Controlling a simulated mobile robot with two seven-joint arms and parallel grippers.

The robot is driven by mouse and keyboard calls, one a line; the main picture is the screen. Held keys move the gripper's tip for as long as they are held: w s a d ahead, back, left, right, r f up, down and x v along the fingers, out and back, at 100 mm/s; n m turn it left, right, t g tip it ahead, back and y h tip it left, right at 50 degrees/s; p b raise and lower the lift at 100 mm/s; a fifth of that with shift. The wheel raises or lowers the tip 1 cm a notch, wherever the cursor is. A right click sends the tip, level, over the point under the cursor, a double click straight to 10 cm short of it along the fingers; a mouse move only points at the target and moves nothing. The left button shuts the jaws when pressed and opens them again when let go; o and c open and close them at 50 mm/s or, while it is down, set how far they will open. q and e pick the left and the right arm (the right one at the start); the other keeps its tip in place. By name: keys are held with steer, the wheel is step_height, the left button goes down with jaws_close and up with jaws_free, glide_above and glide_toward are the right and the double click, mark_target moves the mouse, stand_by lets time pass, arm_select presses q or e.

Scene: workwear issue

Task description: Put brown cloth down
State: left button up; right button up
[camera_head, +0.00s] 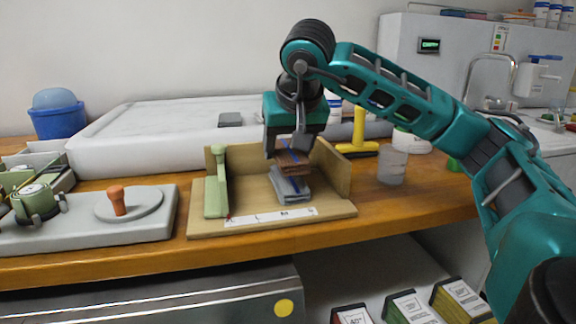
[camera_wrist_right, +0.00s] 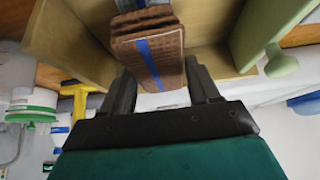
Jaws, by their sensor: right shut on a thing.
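The brown cloth (camera_head: 292,160) is a folded bundle with a blue stripe. My right gripper (camera_head: 291,146) is shut on it, and it hangs just above a folded grey cloth (camera_head: 289,187) in a wooden folding tray (camera_head: 335,208). I cannot tell whether the two cloths touch. In the right wrist view the brown cloth (camera_wrist_right: 150,50) sits between the two dark fingers (camera_wrist_right: 160,88). My left gripper is not in view.
The wooden tray has raised back and side walls and a green upright (camera_head: 217,185) at its left. A clear cup (camera_head: 392,166) and a yellow T-shaped tool (camera_head: 358,135) stand to the right. A grey board with an orange knob (camera_head: 117,199) lies to the left.

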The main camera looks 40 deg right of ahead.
step_height(320, 180, down, 2)
steer(key=shift+f, duration=0.45)
steer(key=o, duration=1)
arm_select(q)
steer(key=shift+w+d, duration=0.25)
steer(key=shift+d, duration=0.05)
arm_select(e)
steer(key=shift+o, duration=0.2)
arm_select(q)
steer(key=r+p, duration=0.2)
steer(key=p, duration=0.1)
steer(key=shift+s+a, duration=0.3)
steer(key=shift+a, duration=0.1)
arm_select(e)
steer(key=v, duration=1.2)
